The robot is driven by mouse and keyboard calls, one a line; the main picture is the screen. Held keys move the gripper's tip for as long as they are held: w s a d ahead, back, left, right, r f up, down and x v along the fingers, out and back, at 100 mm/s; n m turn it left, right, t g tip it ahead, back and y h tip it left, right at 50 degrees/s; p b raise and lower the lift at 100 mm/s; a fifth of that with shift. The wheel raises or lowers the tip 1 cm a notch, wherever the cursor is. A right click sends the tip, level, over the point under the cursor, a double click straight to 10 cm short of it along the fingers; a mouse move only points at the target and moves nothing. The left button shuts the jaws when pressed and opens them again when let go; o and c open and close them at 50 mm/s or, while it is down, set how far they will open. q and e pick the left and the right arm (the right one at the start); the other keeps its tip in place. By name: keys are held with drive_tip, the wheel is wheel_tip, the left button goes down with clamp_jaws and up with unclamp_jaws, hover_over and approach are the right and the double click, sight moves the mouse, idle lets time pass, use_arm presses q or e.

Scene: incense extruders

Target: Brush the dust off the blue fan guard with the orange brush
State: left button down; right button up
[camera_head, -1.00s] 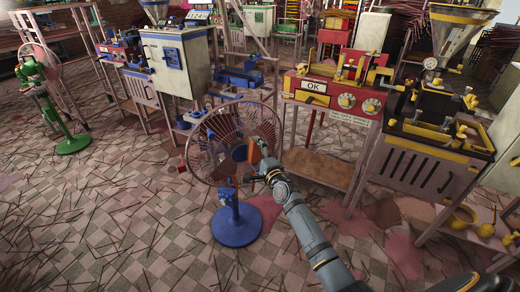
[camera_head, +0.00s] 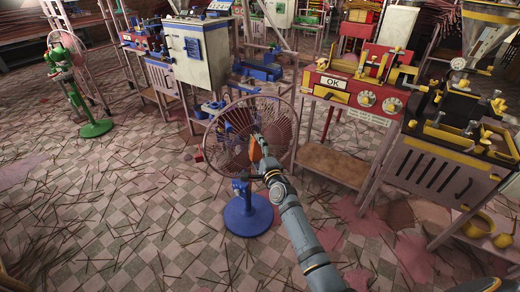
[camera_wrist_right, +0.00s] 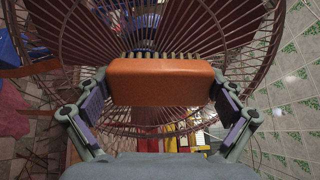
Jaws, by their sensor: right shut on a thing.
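The fan with the blue stand (camera_head: 248,215) stands on the floor in the middle of the head view. Its round wire guard (camera_head: 210,128) looks dull reddish-brown, with blue parts behind the wires. My right gripper (camera_head: 258,148) is in front of the guard, a little right of its centre. It is shut on the orange brush (camera_wrist_right: 162,82), whose block lies between the two fingers in the wrist view. The brush's bristles point at the guard wires (camera_wrist_right: 230,25) and look very close; contact cannot be told. My left gripper is not in view.
A green fan (camera_head: 92,128) stands at the far left. A red machine with an OK sign (camera_head: 334,83) and a yellow-trimmed machine (camera_head: 440,165) stand on the right. A white cabinet (camera_head: 200,52) is behind. Thin sticks litter the checkered floor (camera_head: 130,220).

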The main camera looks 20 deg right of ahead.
drive_tip(key=s+p, duration=0.1)
drive_tip(key=s, duration=0.3)
drive_tip(key=shift+s+d, duration=0.15)
drive_tip(key=shift+s, duration=0.8)
drive_tip(key=s, duration=0.3)
drive_tip(key=shift+d, duration=0.15)
